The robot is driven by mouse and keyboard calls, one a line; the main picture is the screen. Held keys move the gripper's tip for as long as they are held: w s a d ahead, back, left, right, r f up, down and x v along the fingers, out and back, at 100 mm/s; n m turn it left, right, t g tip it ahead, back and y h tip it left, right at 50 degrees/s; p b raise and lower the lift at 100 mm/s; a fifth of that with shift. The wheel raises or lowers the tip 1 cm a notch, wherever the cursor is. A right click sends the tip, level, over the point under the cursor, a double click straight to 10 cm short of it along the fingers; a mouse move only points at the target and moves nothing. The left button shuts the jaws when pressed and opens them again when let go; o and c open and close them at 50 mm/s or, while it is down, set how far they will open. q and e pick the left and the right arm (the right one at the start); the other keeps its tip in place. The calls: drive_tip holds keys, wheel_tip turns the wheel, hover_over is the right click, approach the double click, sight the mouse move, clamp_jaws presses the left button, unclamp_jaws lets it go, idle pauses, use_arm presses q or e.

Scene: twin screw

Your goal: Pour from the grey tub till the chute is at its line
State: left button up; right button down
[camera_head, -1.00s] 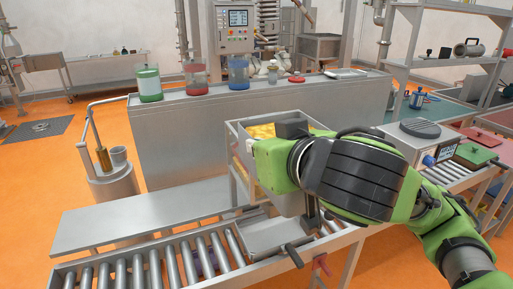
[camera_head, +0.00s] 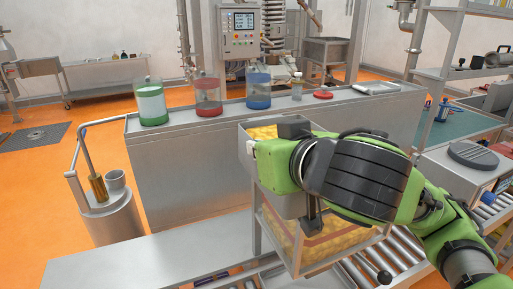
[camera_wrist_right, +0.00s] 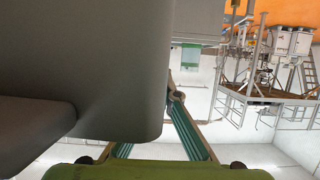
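The grey tub (camera_head: 247,160), with yellow material (camera_head: 262,132) in its top, is at my right gripper (camera_head: 281,166) in the head view. The gripper appears shut on it, though green and black arm parts hide the fingertips. The tub looks nearly level. Its large grey wall (camera_wrist_right: 90,70) fills the left of the right wrist view. Below it, a metal-framed box, which looks like the chute (camera_head: 257,222), shows yellow material behind its front, with a reddish line across it. My arm hides its top. My left gripper is not in view.
A steel bench behind carries a green jar (camera_head: 151,104), a red jar (camera_head: 207,96) and a blue jar (camera_head: 258,90). A roller conveyor (camera_head: 395,250) runs low at the right. A metal canister (camera_head: 110,205) stands at left. The flat steel shelf (camera_head: 150,260) in front is bare.

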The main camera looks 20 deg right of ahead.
drive_tip(key=shift+s+d+r+m+y+p, duration=0.1)
drive_tip(key=shift+r+m+y+p, duration=0.05)
drive_tip(key=shift+r, duration=0.3)
drive_tip(key=shift+s+r+m+y+p, duration=0.1)
drive_tip(key=shift+r+m+y+p, duration=0.05)
drive_tip(key=shift+r, duration=0.25)
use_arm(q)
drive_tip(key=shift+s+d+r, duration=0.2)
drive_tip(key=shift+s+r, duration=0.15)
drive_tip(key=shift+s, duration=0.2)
use_arm(e)
drive_tip(key=shift+w+d+r+m+y, duration=0.15)
drive_tip(key=shift+r+m+y, duration=0.15)
drive_tip(key=shift+r+m, duration=0.35)
drive_tip(key=shift+w+d+r+m+y, duration=0.15)
drive_tip(key=shift+r+m+y, duration=0.2)
drive_tip(key=shift+r, duration=0.55)
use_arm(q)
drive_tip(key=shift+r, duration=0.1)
use_arm(e)
drive_tip(key=shift+s+d+r, duration=0.1)
drive_tip(key=shift+r, duration=0.05)
use_arm(q)
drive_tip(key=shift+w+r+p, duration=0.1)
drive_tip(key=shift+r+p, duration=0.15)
drive_tip(key=shift+p, duration=0.1)
use_arm(e)
drive_tip(key=shift+s+d+r+m, duration=0.1)
drive_tip(key=shift+d+r+m, duration=0.15)
drive_tip(key=shift+r+m, duration=0.2)
